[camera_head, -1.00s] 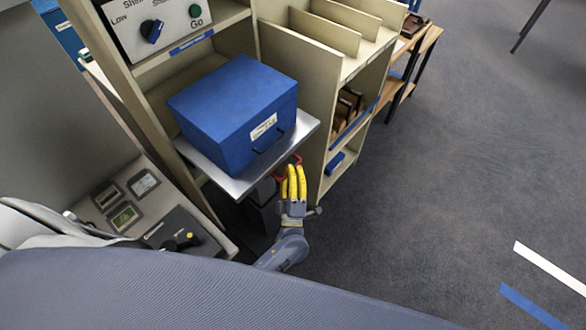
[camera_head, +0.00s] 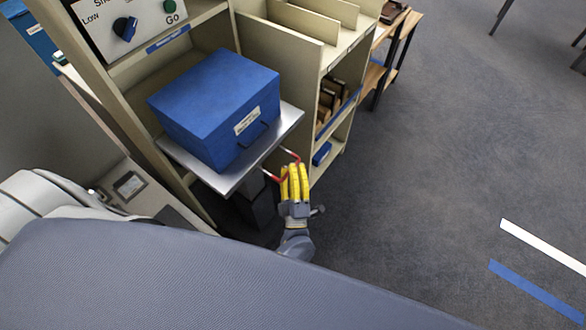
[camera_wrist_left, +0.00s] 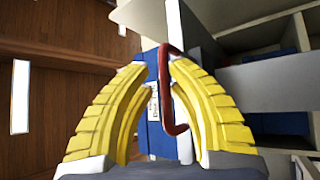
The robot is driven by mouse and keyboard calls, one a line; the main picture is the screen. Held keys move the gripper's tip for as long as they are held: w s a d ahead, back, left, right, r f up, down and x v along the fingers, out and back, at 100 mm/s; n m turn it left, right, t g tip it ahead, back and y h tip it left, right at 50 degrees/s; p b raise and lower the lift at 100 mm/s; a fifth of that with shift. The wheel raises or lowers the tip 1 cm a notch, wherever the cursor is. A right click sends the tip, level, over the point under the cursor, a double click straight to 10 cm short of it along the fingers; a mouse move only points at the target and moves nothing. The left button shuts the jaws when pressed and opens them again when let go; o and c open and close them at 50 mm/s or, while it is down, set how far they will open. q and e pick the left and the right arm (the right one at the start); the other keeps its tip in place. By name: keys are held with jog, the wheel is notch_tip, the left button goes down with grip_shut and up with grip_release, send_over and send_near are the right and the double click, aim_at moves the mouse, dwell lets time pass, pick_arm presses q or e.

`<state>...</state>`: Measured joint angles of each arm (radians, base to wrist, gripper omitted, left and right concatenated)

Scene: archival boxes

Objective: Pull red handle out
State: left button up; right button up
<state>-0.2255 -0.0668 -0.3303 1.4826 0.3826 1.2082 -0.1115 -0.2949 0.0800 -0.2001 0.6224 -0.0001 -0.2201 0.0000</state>
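The red handle (camera_head: 284,178) is a U-shaped bar on pale rods, standing out under the front edge of the metal shelf (camera_head: 236,178). My left gripper (camera_head: 294,168) has yellow ribbed fingers and is at the handle, its fingertips overlapping the bar in the head view. In the left wrist view, the red handle (camera_wrist_left: 166,92) runs between the two sets of fingers of the left gripper (camera_wrist_left: 160,68), closer to the right-hand finger and partly behind it. A gap shows between the fingertips. Whether a finger touches the bar is hard to tell. My right gripper is not in view.
A blue box (camera_head: 215,105) with a label and dark handle sits on the metal shelf. A control panel (camera_head: 125,25) with a knob and a green button is above left. Cream shelving (camera_head: 285,70) stands beside it. Open grey floor (camera_head: 430,160) lies to the right.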

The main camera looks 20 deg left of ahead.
pick_arm(q)
jog(key=shift+o, duration=1.4)
jog(key=shift+s+f, duration=0.1)
jog(key=shift+f, duration=0.05)
jog(key=v, duration=0.7)
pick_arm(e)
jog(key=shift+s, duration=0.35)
pick_arm(q)
jog(key=shift+s+d, duration=0.1)
jog(key=shift+s, duration=0.05)
